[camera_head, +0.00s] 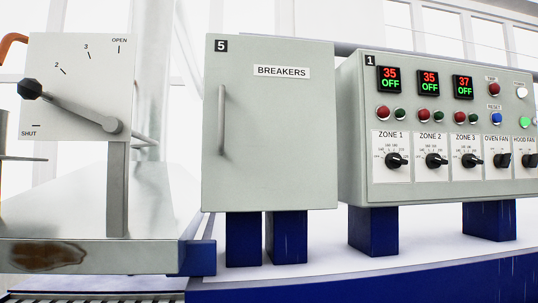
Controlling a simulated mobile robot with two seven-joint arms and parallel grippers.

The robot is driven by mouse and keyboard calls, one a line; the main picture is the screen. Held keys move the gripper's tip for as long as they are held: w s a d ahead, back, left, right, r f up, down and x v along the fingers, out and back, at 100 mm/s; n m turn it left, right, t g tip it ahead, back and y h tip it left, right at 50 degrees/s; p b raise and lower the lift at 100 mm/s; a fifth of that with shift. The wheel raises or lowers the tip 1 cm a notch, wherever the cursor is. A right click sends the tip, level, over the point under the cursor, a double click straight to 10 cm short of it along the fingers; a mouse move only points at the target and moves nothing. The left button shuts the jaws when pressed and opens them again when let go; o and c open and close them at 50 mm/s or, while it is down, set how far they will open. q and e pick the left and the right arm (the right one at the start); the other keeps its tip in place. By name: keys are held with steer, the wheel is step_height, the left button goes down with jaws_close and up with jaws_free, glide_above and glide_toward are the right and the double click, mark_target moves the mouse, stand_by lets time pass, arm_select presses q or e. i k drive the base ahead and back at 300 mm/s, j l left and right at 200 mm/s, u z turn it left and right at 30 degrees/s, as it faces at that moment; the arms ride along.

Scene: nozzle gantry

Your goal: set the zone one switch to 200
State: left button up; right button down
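The zone one switch (396,161) is a black rotary knob on a white plate marked ZONE 1, at the left of the grey control panel (450,198). The small dial markings are too small to read surely, and so is the knob's exact setting. Above it, the zone one display (390,79) reads 35 in red and OFF in green. A red lamp (382,112) and a green lamp (400,114) sit between display and plate. Neither of my grippers is in view.
Similar knobs for zone 2 (436,160), zone 3 (472,160), oven fan (503,160) and hood fan (530,160) stand close to the right. A closed breakers cabinet (275,140) stands left of the panel. A lever (75,108) juts out at far left.

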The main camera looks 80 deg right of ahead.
mark_target(393, 160)
steer(key=z, duration=3.45)
